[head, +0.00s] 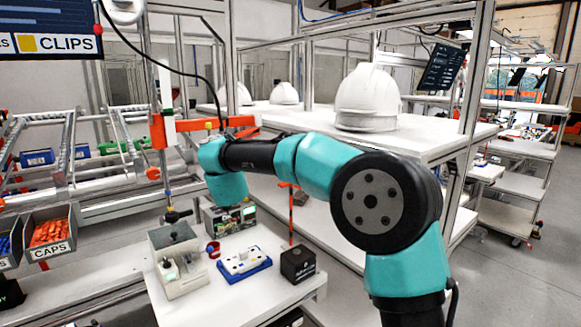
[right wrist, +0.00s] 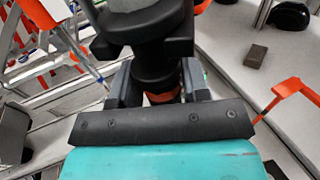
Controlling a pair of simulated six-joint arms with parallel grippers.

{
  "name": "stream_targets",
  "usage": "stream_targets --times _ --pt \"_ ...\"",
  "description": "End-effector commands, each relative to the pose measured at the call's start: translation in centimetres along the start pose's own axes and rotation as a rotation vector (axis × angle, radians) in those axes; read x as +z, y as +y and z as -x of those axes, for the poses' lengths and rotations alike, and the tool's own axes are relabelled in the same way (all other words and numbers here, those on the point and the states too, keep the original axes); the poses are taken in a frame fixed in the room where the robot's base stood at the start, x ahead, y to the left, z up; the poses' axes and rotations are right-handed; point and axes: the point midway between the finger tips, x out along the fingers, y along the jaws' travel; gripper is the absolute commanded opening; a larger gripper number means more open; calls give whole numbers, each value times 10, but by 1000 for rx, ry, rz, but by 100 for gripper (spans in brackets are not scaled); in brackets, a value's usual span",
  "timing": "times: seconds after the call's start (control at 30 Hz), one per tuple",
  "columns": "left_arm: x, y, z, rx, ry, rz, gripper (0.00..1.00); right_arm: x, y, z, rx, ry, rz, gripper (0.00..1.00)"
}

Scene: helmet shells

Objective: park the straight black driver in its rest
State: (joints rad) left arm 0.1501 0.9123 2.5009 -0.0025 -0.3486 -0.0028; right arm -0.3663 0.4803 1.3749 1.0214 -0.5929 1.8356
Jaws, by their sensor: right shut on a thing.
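The straight black driver (right wrist: 150,65) stands between the fingers of my right gripper (right wrist: 158,84) in the right wrist view. The gripper is shut on it. A dark orange band shows on the driver below its wide black collar. The driver's lower end is hidden behind the gripper's black plate. In the head view my right arm reaches across to the left above the small white table, and I cannot make out the gripper or driver clearly there. I cannot tell for sure which thing is the driver's rest. My left gripper is not in view.
On the small table (head: 200,308) stand a grey compartment box (head: 160,250), a blue-and-white fixture (head: 243,262) and a black box (head: 298,264). An orange bracket (head: 238,121) and a hanging black cable (head: 200,84) are close to my arm. A white helmet (head: 368,92) stands on the bench behind.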

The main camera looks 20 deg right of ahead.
Motion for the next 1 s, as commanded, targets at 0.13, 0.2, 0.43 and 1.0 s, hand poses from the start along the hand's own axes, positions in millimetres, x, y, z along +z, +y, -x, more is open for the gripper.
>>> stream_targets --times 0.13,0.2,0.43,1.0 --pt "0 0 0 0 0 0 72 0 -13 3 0 0 1 5" --pt "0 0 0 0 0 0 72 0 -20 4 -1 0 0 5" --pt "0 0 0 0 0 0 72 0 -39 9 -1 -1 0 5" --pt "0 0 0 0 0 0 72 0 -81 18 0 0 0 5"
